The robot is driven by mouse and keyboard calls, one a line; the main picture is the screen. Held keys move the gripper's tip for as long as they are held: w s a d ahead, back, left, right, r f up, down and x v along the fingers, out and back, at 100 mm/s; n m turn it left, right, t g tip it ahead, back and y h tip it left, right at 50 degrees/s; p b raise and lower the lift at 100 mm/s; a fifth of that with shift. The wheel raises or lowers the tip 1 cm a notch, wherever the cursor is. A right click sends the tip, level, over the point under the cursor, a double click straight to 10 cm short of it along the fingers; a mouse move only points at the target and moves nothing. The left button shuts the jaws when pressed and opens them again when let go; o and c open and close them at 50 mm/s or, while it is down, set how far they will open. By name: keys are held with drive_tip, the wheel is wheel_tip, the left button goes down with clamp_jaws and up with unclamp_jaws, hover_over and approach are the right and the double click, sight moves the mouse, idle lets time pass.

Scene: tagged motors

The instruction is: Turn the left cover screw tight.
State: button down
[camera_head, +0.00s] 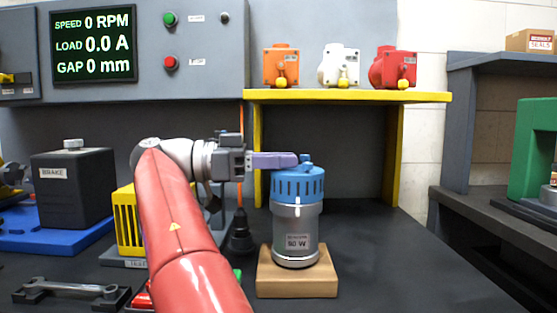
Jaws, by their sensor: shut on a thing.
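The motor (296,235) stands upright on a wooden block, a grey cylinder with a 90 W label. Its blue slotted cover (298,186) sits on top. My gripper (290,160) reaches in from the left, level, with its long purple-grey fingers over the left part of the cover top. The fingers look shut at the left cover screw, which they hide. A small blue knob (305,159) stands up just right of the fingertips. I cannot tell how far the left screw is turned in.
The wooden block (297,285) rests on the dark bench. A yellow shelf (345,96) behind holds orange, white and red motors. A brake box (72,185), a yellow ribbed unit (127,222) and a wrench (70,290) lie left. The bench right of the motor is clear. The panel reads 0 RPM, GAP 0 mm.

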drive_tip(key=shift+r, duration=0.1)
drive_tip(key=c, duration=1.5)
unclamp_jaws()
drive_tip(key=shift+o, duration=0.2)
